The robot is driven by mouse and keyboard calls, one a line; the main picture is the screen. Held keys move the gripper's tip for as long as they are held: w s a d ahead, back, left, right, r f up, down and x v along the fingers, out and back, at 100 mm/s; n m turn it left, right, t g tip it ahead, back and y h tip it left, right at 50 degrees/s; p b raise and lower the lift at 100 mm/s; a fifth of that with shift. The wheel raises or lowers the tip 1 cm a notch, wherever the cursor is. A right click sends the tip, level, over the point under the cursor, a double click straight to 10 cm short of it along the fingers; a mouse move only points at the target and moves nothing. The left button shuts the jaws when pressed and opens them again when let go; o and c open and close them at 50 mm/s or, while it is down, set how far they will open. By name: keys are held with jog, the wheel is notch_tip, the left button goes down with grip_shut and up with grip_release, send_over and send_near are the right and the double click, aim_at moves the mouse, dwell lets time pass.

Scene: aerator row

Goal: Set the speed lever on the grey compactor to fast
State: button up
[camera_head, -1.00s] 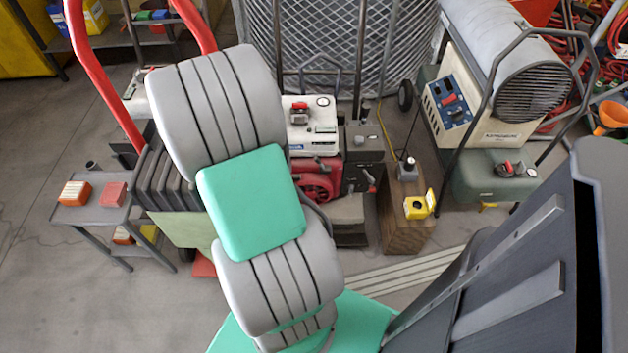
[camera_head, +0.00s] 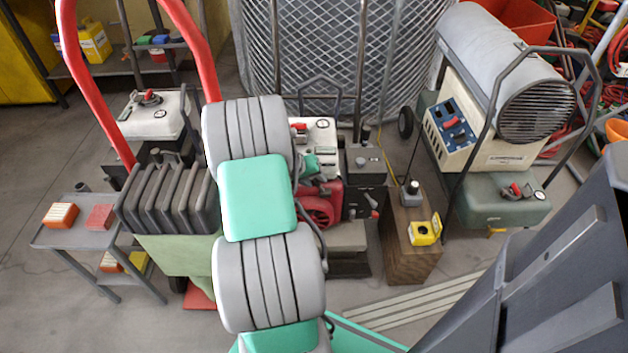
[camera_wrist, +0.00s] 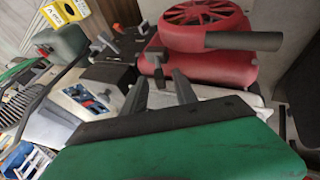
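A machine with a red engine (camera_head: 320,208), a dark grey box (camera_head: 364,178) and a grey base (camera_head: 347,262) stands in the middle of the head view. I take it for the compactor, but cannot be sure. A small lever (camera_head: 374,203) sticks out at its right side; no speed marks are readable. In the wrist view, the red engine (camera_wrist: 207,35) is just beyond my gripper (camera_wrist: 162,92). Its two grey fingers are apart, with nothing seen held between them. In the head view my arm hides part of the machine.
A heater (camera_head: 510,75) with a control panel stands at the right. A small trolley (camera_head: 75,235) stands at the left. A red tubular handle (camera_head: 75,65) rises beside my arm. A mesh screen (camera_head: 340,50) closes the back.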

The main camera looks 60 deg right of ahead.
grip_shut()
dwell(1.3)
